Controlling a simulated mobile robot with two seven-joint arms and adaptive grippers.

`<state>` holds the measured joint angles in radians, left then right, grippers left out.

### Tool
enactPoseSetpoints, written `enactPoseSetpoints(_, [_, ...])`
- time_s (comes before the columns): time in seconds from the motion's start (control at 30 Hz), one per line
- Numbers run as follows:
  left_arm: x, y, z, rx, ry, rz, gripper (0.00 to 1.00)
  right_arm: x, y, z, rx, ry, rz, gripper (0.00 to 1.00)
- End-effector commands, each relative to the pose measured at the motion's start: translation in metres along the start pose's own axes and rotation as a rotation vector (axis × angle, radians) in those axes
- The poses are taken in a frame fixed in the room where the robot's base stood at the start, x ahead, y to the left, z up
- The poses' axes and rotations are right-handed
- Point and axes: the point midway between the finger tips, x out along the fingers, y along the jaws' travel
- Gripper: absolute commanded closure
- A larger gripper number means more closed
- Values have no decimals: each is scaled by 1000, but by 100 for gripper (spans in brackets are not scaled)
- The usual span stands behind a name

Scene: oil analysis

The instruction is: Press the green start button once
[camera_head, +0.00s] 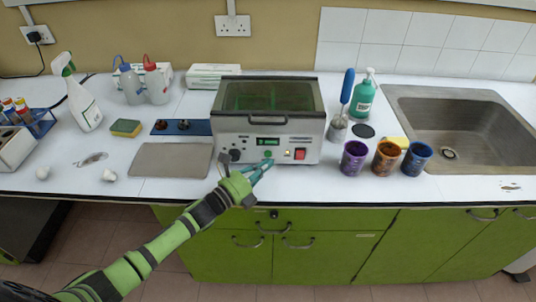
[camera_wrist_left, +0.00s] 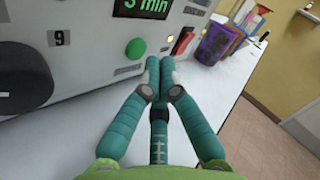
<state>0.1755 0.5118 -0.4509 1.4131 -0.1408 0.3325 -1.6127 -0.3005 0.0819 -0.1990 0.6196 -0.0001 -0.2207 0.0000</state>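The machine (camera_head: 225,125) is a light grey box with a clear lid, standing at the back middle of the counter. Its front has a green display (camera_head: 270,141), a small green start button (camera_head: 268,154), a black knob (camera_head: 235,155) and a red switch (camera_head: 299,154). The green button also shows in the left wrist view (camera_wrist_left: 136,49), just up and left of the fingertips. My left gripper (camera_head: 265,165) is in front of the panel, just below the button; its teal fingers are closed together and look empty (camera_wrist_left: 160,75). No contact with the button is visible. My right gripper is not in view.
Purple (camera_head: 353,158), orange (camera_head: 386,157) and blue (camera_head: 417,158) cups stand right of the machine. A grey mat (camera_head: 170,160) lies left of it. Bottles stand farther left, and a sink (camera_head: 465,125) is at the right. The counter's front edge is below the gripper.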

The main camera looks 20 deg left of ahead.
Motion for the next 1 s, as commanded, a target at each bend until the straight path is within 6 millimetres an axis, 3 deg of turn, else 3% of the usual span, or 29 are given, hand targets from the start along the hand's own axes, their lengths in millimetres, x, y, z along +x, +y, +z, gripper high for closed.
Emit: enactPoseSetpoints(1.0, [6, 4, 4, 0, 0, 0, 100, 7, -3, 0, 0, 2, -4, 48])
